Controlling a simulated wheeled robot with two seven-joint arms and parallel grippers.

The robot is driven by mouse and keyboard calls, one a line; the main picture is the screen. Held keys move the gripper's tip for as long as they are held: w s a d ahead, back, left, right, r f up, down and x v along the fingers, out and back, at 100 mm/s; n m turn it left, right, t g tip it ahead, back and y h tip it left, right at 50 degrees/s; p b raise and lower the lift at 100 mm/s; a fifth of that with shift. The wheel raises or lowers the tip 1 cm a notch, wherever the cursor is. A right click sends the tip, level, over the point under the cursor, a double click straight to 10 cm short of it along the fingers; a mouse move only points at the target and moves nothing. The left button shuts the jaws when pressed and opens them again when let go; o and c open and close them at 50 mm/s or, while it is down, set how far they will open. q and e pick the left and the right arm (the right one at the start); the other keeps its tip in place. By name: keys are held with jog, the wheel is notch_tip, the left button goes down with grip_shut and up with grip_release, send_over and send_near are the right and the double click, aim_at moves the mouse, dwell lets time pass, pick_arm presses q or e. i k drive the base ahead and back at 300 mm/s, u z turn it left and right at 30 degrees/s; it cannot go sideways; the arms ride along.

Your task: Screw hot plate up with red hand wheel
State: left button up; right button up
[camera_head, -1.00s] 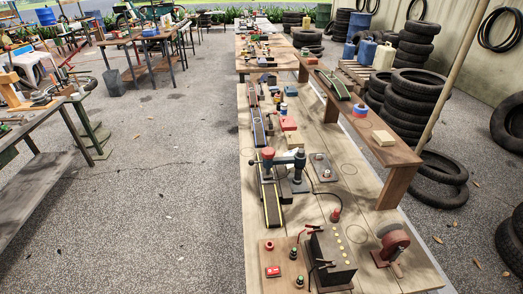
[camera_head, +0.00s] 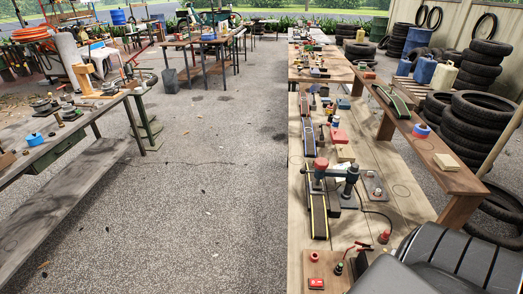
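A clamp-like device stands on the long wooden bench at right, with a dark post (camera_head: 350,182) and a green arm. A dark red knob (camera_head: 321,164), which looks like the red hand wheel, sits at the arm's left end. Below it, a dark strip with yellow edges (camera_head: 319,214) lies along the bench. The hot plate is too small to make out clearly under the arm. A dark cable curves from the device to a red-topped piece (camera_head: 384,237). Neither gripper shows.
The wooden bench (camera_head: 375,155) carries several small tools, with a raised shelf (camera_head: 465,180) along its right side. Tyres (camera_head: 470,125) are stacked beyond. A workbench (camera_head: 62,150) stands at left. The grey floor (camera_head: 205,215) between the benches is open.

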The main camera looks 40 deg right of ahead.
aim_at(321, 163)
jog(key=u, duration=0.15)
jog(key=k, duration=0.25)
jog(key=z, duration=1.9)
